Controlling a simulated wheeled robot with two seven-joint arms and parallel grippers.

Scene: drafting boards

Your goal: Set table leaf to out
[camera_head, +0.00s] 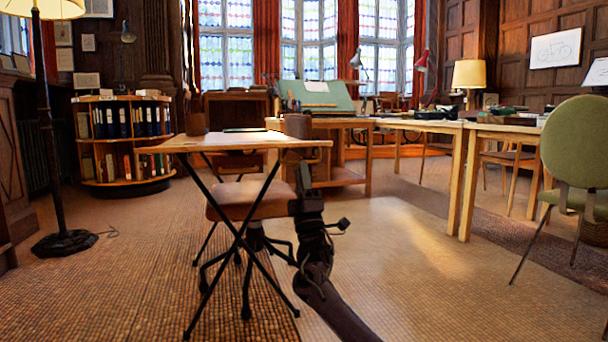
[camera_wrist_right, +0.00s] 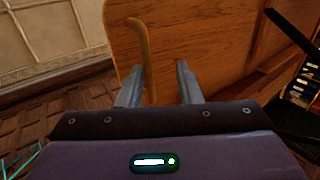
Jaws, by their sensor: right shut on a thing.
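A small table (camera_head: 235,143) with a pale wooden top and black crossed legs stands left of the middle in the head view. My right arm rises from below to the table's right end, and my right gripper (camera_head: 301,172) is at that edge. In the right wrist view a brown wooden panel (camera_wrist_right: 205,45) fills the middle, with a curved wooden handle (camera_wrist_right: 141,40) at its left side. Which part of the table this panel is, I cannot tell. My left gripper is not in view.
A brown swivel chair (camera_head: 246,200) stands under and behind the table. A floor lamp (camera_head: 48,130) and a round bookcase (camera_head: 122,180) are to the left. Long desks (camera_head: 440,127) and a green chair (camera_head: 580,150) are to the right. The floor (camera_head: 430,280) at front right is clear.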

